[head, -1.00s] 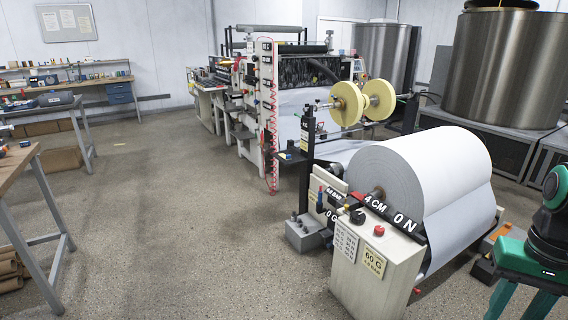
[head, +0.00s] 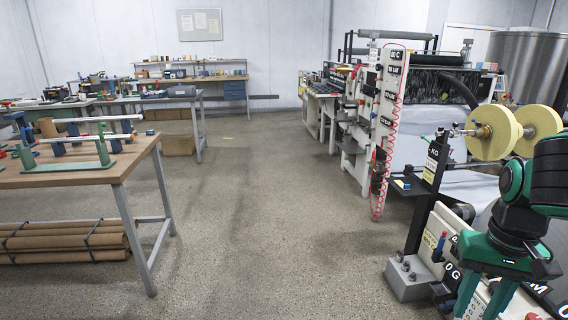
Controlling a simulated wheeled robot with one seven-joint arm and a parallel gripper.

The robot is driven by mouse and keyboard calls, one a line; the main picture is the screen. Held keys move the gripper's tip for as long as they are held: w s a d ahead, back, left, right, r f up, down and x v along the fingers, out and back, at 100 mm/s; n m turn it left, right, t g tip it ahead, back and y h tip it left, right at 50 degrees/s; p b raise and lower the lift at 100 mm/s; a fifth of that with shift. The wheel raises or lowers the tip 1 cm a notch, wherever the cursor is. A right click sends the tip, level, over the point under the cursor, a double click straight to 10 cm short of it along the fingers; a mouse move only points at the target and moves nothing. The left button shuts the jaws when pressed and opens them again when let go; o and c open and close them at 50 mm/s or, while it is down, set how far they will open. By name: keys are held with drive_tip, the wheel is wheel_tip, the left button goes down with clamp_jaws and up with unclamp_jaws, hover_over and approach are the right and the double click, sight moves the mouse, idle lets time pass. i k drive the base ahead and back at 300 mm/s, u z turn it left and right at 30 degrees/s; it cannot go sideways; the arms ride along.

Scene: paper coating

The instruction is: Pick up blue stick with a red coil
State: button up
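A red coiled cord (head: 379,178) hangs down the front of the white machine (head: 392,110), right of the middle in the head view. A small blue piece (head: 402,184) sits on a dark bracket beside the cord. I cannot tell whether it is the blue stick or whether it joins the coil. Another short blue upright handle (head: 440,243) stands on the near roll stand. My gripper (head: 480,303) is at the lower right in front of that stand, well apart from the coil. Its green fingers are spread with nothing seen between them; the bottom edge cuts off their tips.
A wooden workbench (head: 72,178) with tools stands at the left, with brown rolls (head: 65,240) below. More benches stand at the back. Two yellow discs (head: 497,130) and a dark post (head: 430,190) stand right. The grey floor (head: 245,230) between is clear.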

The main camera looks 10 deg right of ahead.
sight(441, 243)
drive_tip(key=u, duration=0.05)
drive_tip(key=i, duration=2.3)
drive_tip(key=z, duration=1.3)
drive_tip(key=i, duration=0.95)
drive_tip(key=z, duration=0.65)
